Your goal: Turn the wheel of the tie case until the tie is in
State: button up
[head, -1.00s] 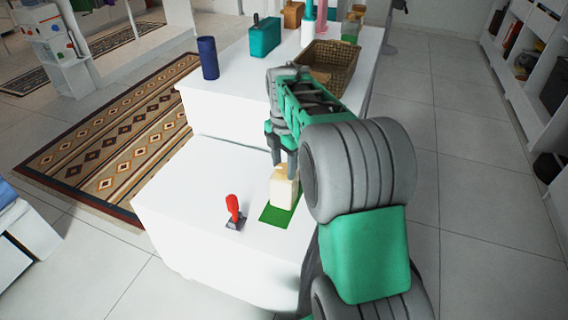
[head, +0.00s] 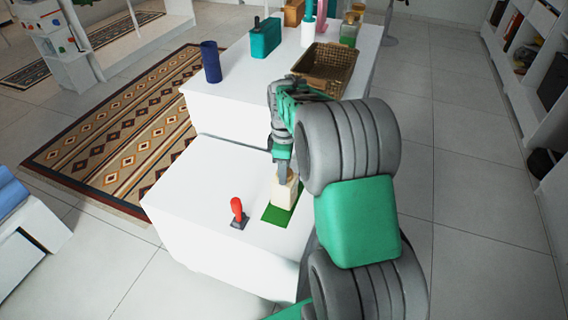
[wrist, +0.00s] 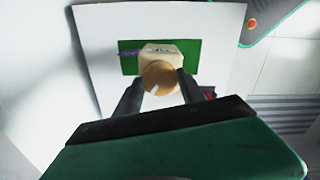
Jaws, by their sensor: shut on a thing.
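The cream tie case (head: 286,194) stands on a green mat (head: 269,214) on the low white cabinet. In the wrist view the case (wrist: 166,48) has a round tan wheel (wrist: 159,76) with a pale mark on its face. A thin purple piece (wrist: 129,55), which looks like the tie, sticks out at the left of the case. My gripper (wrist: 158,85) has one finger on each side of the wheel and is shut on it. In the head view my gripper (head: 284,178) is at the top of the case and hides the wheel.
A red-handled object (head: 238,211) stands on the cabinet left of the mat. Behind, a higher white surface holds a wicker basket (head: 325,69), a dark blue cylinder (head: 211,62) and a teal container (head: 265,38). The cabinet's left part is clear.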

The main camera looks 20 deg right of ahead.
jog(key=m+p, duration=0.3)
jog(key=m, duration=0.2)
jog(key=shift+r+m, duration=0.1)
jog(key=shift+m, duration=0.2)
jog(key=m+p, duration=0.1)
jog(key=m, duration=0.3)
dwell(1.1)
jog(key=o, duration=1.4)
notch_tip(320, 180, up, 8)
jog(key=shift+f+p, duration=0.2)
jog(key=shift+p, duration=0.3)
